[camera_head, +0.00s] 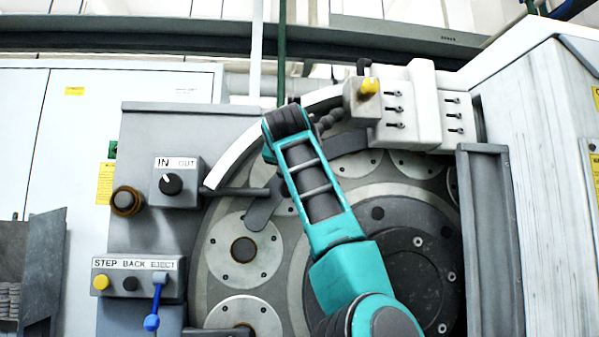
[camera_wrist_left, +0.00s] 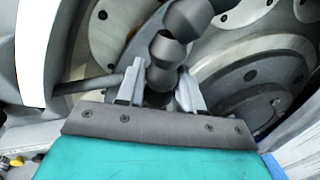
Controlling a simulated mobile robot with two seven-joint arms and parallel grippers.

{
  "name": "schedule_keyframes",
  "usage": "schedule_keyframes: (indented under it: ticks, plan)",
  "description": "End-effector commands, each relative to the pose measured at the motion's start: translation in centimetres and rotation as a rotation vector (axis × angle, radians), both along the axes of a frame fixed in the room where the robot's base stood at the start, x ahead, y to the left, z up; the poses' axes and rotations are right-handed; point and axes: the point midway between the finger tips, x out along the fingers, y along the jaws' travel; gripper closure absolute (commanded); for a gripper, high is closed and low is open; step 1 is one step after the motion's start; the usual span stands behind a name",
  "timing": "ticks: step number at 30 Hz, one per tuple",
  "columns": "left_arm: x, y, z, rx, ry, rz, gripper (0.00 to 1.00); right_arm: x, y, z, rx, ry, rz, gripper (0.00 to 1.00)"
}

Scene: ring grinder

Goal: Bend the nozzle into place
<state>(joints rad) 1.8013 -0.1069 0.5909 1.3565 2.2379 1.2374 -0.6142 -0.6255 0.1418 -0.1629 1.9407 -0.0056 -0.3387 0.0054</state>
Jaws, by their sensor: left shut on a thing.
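The nozzle (camera_head: 326,121) is a dark, segmented, bead-like hose. In the head view it runs down and left from a pale block (camera_head: 362,103) with a yellow knob on the ring grinder. My left arm's teal links cover its lower part there, and its tip is hidden. In the left wrist view the nozzle (camera_wrist_left: 168,48) comes down from the top between the two fingers of my left gripper (camera_wrist_left: 160,90), which is shut on it near its lower end. My left fingers are hidden in the head view. My right gripper is in neither view.
Large grey discs (camera_head: 244,250) with bolts lie behind my arm. A grey bar (camera_head: 235,191) sticks out to the left of it. Control boxes with an IN/OUT knob (camera_head: 171,184) and a blue lever (camera_head: 154,310) stand at left. A grey upright panel (camera_head: 490,240) bounds the right side.

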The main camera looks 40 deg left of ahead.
Motion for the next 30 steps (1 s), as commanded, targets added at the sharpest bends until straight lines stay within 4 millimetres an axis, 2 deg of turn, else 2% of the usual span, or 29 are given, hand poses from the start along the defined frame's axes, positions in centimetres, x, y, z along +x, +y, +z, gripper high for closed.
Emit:
schedule_keyframes:
  ticks: [12,30]
  plan:
    - [-0.78,0.61,0.36,0.144,0.182,-0.001,1.0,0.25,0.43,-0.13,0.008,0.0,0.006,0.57]
    - [-0.94,0.72,0.54,0.173,0.215,-0.001,1.0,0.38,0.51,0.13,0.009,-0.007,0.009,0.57]
